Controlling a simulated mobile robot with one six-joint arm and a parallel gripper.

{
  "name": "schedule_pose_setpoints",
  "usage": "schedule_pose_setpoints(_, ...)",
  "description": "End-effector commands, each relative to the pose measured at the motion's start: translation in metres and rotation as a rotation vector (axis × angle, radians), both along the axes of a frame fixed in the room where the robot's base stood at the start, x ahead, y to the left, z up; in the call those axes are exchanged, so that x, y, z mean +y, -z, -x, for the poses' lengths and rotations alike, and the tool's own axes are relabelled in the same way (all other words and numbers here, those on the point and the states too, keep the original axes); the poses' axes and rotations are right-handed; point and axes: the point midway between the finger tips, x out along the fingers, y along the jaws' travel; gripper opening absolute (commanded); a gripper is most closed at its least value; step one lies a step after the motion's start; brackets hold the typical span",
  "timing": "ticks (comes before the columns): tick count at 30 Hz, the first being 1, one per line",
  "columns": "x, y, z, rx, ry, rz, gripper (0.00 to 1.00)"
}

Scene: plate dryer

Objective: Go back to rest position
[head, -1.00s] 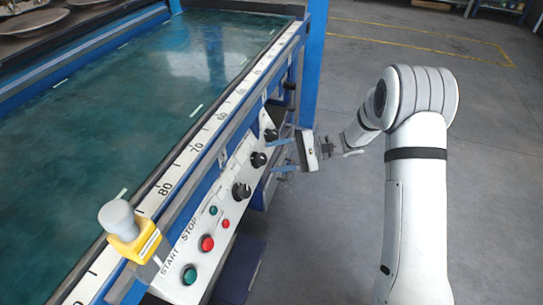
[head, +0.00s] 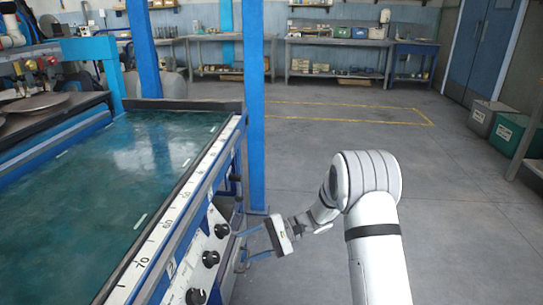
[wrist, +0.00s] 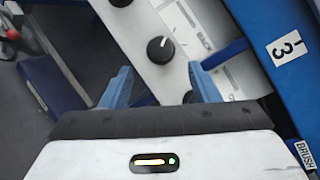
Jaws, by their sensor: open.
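My gripper (head: 250,242) is at the end of my arm, to the right of the plate dryer's control panel (head: 187,268). Its two blue fingers are apart and point toward the panel. In the wrist view my gripper (wrist: 160,88) is open with nothing held between the fingers. A black knob (wrist: 160,50) on the panel shows just beyond the fingertips, and I cannot tell how far off it is. In the head view several black knobs (head: 210,258) line the panel.
The dryer's green bed (head: 130,165) and blue frame fill the left side. A blue post (head: 254,110) stands at its far corner. Open grey floor (head: 460,220) lies to the right. Workbenches (head: 335,45) line the back wall, with bins (head: 488,115) at far right.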

Motion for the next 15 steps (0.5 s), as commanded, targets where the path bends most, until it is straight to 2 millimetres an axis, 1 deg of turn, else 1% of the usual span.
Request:
schedule_pose_setpoints(1, -0.003, -0.022, 0.005, -0.017, -0.011, 0.023, 0.55)
schedule_pose_setpoints(2, -0.005, -0.032, 0.009, -0.026, -0.017, 0.043, 0.55)
schedule_pose_setpoints(5, -0.018, -0.076, 0.028, -0.073, -0.052, 0.136, 0.55)
schedule_pose_setpoints(6, -0.024, -0.095, 0.038, -0.097, -0.067, 0.182, 0.55)
schedule_pose_setpoints(9, -0.043, -0.138, 0.063, -0.160, -0.100, 0.302, 0.55)
schedule_pose_setpoints(11, -0.056, -0.162, 0.078, -0.200, -0.116, 0.374, 0.55)
schedule_pose_setpoints(12, -0.064, -0.177, 0.088, -0.228, -0.126, 0.422, 0.55)
schedule_pose_setpoints(14, -0.077, -0.200, 0.102, -0.272, -0.138, 0.495, 0.55)
schedule_pose_setpoints(15, -0.086, -0.214, 0.112, -0.302, -0.146, 0.541, 0.55)
